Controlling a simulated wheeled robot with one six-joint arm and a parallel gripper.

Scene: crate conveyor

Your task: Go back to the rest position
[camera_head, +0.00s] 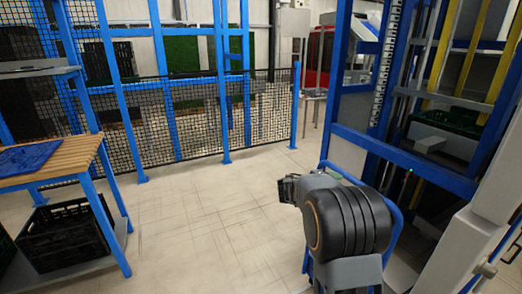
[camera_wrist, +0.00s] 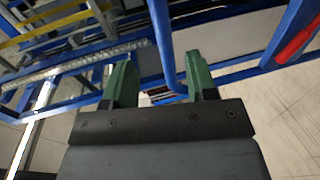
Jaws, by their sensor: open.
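My gripper (camera_wrist: 163,82) shows in the wrist view with two green fingers set apart and nothing between them. Beyond the fingers are blue frame bars and the floor. In the body camera view my dark, rounded arm link stands at the lower right, in front of the blue conveyor frame (camera_head: 353,150). The fingers cannot be made out in that view.
A wooden-topped table (camera_head: 75,162) with a blue item (camera_head: 28,156) stands at the left, a black crate (camera_head: 65,232) on its lower shelf. A mesh fence (camera_head: 200,115) closes the back. The floor (camera_head: 215,210) between is clear. Another crate (camera_head: 450,122) sits inside the blue frame.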

